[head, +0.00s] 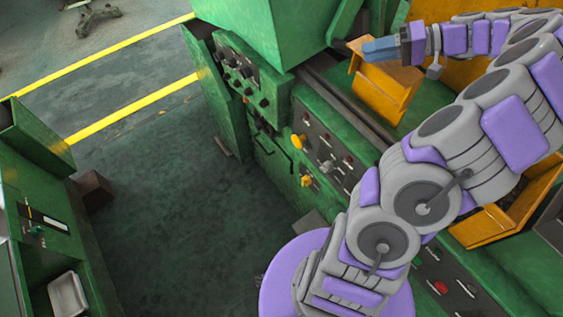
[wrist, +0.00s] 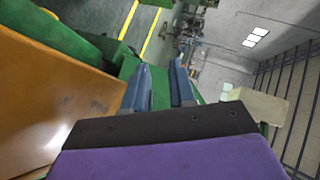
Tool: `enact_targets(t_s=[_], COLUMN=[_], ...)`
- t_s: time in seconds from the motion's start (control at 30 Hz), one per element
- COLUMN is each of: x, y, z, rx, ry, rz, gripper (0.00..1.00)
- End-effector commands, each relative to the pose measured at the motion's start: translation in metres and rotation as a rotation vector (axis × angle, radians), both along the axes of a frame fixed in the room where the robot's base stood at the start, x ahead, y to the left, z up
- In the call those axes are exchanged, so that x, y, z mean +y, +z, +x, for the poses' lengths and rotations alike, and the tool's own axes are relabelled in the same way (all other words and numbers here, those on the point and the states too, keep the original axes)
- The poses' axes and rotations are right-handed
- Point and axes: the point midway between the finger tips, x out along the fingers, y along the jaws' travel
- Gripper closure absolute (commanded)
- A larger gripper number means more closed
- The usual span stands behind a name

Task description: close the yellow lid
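A yellow-orange lid-like part (head: 385,88) stands tilted on the green machine, near the top of the head view. I cannot tell for sure how it is hinged. A large yellow-orange panel (wrist: 55,95) fills the left of the wrist view, beside my gripper. My gripper (head: 378,49) has blue fingers and is over the upper edge of the lid-like part in the head view. In the wrist view my gripper (wrist: 162,72) has its two fingers apart with nothing between them. I cannot tell whether it touches the part.
The green machine (head: 285,130) has knobs and buttons on its front. Another yellow-orange open piece (head: 520,205) is at the right, partly behind my arm. A second green machine (head: 35,190) stands at the left. The dark floor (head: 190,220) between them is clear.

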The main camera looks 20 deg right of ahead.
Motion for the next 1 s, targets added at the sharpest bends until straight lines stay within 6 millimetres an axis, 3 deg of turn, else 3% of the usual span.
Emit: enact_targets(t_s=[0.57,1.0], x=[0.102,0.171], y=[-0.029,-0.058], z=[-0.002,-0.023], rx=[0.151,0.266], ry=[0.151,0.246], rz=[-0.075,-0.175], gripper=[0.75,0.75])
